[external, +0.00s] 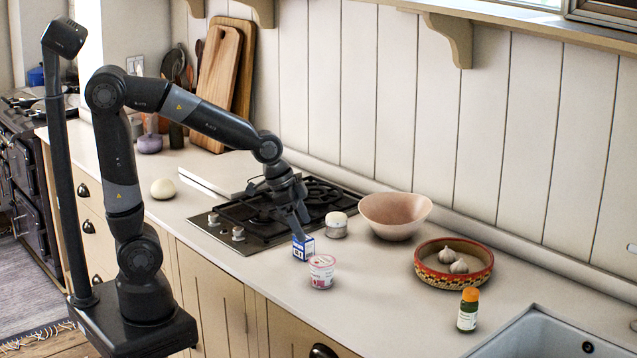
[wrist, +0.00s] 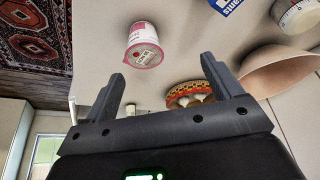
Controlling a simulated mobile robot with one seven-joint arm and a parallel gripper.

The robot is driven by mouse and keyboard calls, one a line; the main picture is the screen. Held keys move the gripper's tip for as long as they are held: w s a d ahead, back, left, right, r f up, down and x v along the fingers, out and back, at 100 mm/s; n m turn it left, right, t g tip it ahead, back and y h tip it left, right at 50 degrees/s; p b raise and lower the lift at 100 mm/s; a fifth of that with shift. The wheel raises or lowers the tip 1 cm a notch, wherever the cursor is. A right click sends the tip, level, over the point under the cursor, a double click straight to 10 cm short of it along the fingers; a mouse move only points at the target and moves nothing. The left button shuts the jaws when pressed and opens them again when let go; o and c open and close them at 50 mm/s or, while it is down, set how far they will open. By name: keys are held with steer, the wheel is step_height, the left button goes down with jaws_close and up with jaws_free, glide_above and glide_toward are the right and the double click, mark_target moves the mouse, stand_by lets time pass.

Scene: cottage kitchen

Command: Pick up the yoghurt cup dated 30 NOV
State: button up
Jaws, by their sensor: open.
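A white and pink yoghurt cup (external: 321,272) stands upright on the worktop, in front of a small blue and white box (external: 303,249). Its printing is too small to read, so I cannot tell the date. In the wrist view the cup (wrist: 147,44) shows above and between my fingers, with its pink-rimmed end and a printed patch facing the camera. My gripper (external: 298,230) is open and empty. It points down beside the box, behind and left of the cup and apart from it. Its two spread fingers show in the wrist view (wrist: 162,70).
A patterned bowl (external: 425,274) holding garlic and an orange-capped bottle (external: 467,312) are to the right, near the sink (external: 550,340). The hob (external: 250,236) is left. Worktop right of the cup is clear.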

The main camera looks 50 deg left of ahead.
mark_target(322, 261)
steer(key=shift+m, duration=0.5)
steer(key=d+f, duration=0.4)
steer(key=f, duration=0.1)
steer(key=shift+w+d, duration=0.2)
steer(key=shift+w, duration=0.15)
steer(key=shift+s+d+x, duration=0.1)
steer(key=shift+s+x, duration=0.05)
steer(key=shift+x, duration=1.5)
steer(key=shift+s+d+x, duration=0.15)
steer(key=shift+x, duration=1.5)
steer(key=c, duration=1.1)
